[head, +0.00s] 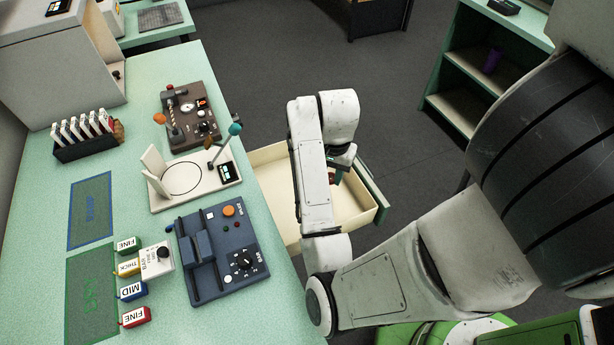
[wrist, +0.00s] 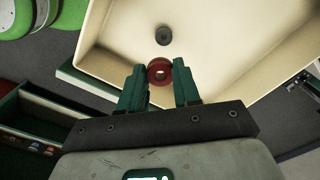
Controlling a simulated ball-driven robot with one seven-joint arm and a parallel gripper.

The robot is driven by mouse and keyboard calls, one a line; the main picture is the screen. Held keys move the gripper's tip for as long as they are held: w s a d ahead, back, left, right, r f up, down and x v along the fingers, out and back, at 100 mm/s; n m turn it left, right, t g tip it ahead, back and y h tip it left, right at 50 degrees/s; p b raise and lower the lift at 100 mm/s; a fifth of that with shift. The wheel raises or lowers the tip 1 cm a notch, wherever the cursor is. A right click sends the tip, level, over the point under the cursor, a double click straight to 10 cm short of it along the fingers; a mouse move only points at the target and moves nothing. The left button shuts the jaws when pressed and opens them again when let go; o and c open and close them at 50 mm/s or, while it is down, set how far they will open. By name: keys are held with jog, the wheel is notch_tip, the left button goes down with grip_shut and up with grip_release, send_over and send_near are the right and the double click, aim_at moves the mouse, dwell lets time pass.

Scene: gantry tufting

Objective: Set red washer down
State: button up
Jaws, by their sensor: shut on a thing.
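The washer is mostly hidden there by my arm.
A dark grey round piece (wrist: 163,35) lies on the drawer floor, just beyond the washer. Most of the floor around it is bare. The bench (head: 222,315) is left of the drawer, with a blue device (head: 222,250) and a white device (head: 195,180) near its edge.

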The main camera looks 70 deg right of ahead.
jog(key=w+d+f, duration=0.6)
jog(key=f, duration=0.1)
jog(key=shift+w+d+f+b, duration=0.15)
jog(key=shift+w+d+b, duration=0.15)
jog(key=shift+d+b, duration=0.05)
jog(key=shift+w+d+f, duration=0.35)
jog(key=shift+f, duration=1.8)
jog(key=shift+f, duration=0.1)
jog(key=o, duration=1)
jog(key=shift+o, duration=0.2)
notch_tip(320, 180, up, 12)
